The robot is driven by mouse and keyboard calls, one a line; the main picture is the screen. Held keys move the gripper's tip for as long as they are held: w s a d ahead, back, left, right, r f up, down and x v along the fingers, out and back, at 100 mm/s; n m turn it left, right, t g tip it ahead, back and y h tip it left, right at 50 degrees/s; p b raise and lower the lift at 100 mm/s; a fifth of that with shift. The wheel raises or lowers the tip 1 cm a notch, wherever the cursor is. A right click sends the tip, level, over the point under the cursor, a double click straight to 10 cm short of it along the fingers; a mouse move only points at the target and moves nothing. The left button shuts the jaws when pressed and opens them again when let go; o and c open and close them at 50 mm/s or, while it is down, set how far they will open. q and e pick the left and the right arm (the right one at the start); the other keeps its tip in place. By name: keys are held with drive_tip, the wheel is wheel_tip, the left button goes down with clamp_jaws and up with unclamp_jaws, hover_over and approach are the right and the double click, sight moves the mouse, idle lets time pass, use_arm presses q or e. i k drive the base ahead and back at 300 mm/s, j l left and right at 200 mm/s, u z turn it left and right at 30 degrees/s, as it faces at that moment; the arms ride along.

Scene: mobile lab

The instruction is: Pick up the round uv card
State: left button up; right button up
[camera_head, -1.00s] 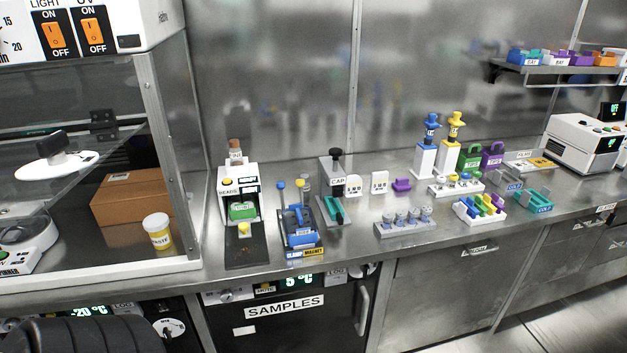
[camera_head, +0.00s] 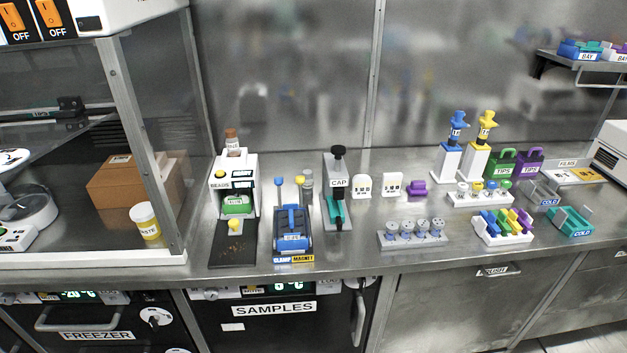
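I cannot make out a round UV card for certain in the head view. A white rounded disc (camera_head: 12,160) shows at the left edge, inside the clear-sided cabinet (camera_head: 122,110); it is cut off by the frame, and I cannot tell whether it is the card. Two small white upright cards with dark print, a left one (camera_head: 361,186) and a right one (camera_head: 392,185), stand on the steel bench; they look squarish with rounded corners. Neither of my grippers is in view.
The bench holds a bead dispenser (camera_head: 233,190), a blue clamp magnet (camera_head: 292,230), a capper (camera_head: 338,190), a vial rack (camera_head: 412,232) and a colored tube rack (camera_head: 503,225). A brown box (camera_head: 130,185) and waste jar (camera_head: 145,220) stand in the cabinet. The front bench strip is mostly clear.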

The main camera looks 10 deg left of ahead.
sight(362, 183)
drive_tip(key=i+l+u, duration=0.15)
drive_tip(key=u, duration=0.25)
drive_tip(key=i+l+u, duration=0.15)
drive_tip(key=u, duration=0.2)
drive_tip(key=i+l+u, duration=0.1)
drive_tip(key=l+u, duration=0.15)
drive_tip(key=u, duration=0.15)
